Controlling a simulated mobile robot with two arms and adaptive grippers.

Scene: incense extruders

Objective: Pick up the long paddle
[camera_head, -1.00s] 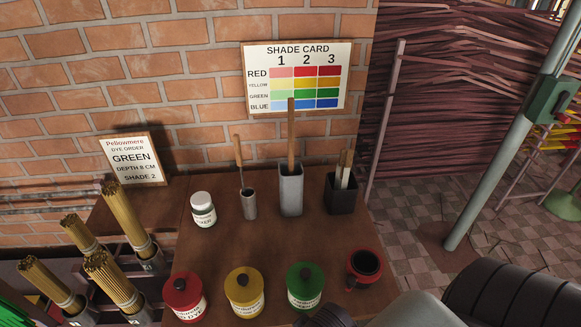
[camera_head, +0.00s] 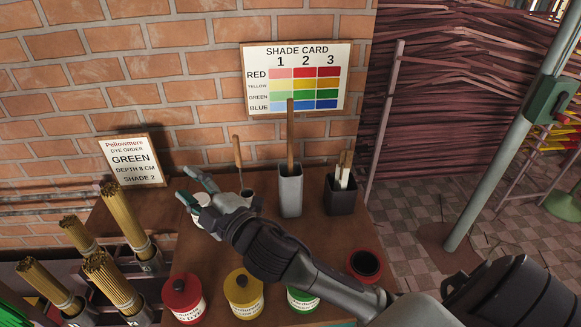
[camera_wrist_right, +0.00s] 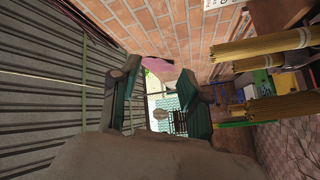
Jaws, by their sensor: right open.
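The long paddle (camera_head: 290,130) is a tall wooden stick standing upright in a grey square holder (camera_head: 291,192) at the back of the table; its lower end is hidden inside. My left gripper is not in view.
A shorter wooden-handled tool (camera_head: 238,150) stands behind my right gripper. A black holder (camera_head: 341,198) with sticks is right of the grey one. Red (camera_head: 183,298), yellow (camera_head: 244,293) and green (camera_head: 302,300) dye pots line the front. Incense bundles (camera_head: 125,215) stand at left.

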